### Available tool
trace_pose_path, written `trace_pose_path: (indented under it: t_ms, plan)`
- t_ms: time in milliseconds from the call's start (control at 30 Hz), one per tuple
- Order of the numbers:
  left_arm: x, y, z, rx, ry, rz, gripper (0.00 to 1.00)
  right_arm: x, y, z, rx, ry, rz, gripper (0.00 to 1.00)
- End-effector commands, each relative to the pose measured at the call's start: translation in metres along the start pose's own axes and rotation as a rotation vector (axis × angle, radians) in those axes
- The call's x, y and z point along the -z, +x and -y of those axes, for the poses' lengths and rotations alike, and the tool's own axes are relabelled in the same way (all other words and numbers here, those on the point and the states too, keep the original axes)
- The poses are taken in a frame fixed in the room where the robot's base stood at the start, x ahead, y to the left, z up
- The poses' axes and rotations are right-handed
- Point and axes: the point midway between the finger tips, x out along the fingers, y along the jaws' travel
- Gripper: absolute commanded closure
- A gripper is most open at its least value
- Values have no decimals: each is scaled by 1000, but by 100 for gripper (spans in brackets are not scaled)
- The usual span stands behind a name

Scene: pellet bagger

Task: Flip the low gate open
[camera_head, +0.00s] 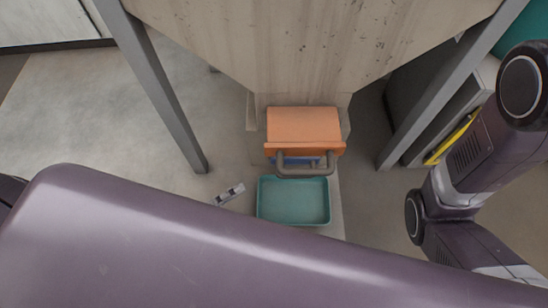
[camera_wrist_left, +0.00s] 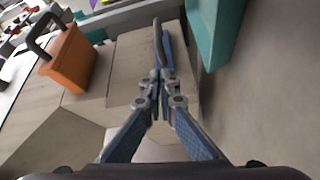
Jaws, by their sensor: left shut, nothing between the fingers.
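The orange gate (camera_head: 304,125) sits on the front of the chute with a dark bar handle (camera_head: 302,172); it also shows in the left wrist view (camera_wrist_left: 70,58). Below it, a strip of the blue low gate (camera_head: 298,161) shows, mostly hidden by the orange one. In the left wrist view the blue low gate (camera_wrist_left: 169,50) appears nearly edge-on, with a dark handle (camera_wrist_left: 158,36) beside it. My left gripper (camera_head: 240,187) peeks past my arm, left of the gates. Its fingers (camera_wrist_left: 160,76) are shut and empty, close to the low gate; contact is unclear. My right gripper is out of view.
A teal tray (camera_head: 293,222) lies below the gates. The wooden hopper (camera_head: 300,45) stands above, with grey legs (camera_head: 165,95) on both sides. A dark cabinet with a yellow edge (camera_head: 452,140) is at the right. My left arm hides the lower foreground.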

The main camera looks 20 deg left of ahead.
Motion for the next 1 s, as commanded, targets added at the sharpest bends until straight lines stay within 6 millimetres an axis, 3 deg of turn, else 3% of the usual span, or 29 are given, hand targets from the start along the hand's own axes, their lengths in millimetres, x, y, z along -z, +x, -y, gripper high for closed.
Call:
trace_pose_path:
  t_ms: [467, 1000]
  plan:
    - [-1, 6, 1, -5, -4, 2, 100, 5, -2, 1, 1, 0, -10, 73]
    - [-1, 90, 2, -4, -2, 2, 100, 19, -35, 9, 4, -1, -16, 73]
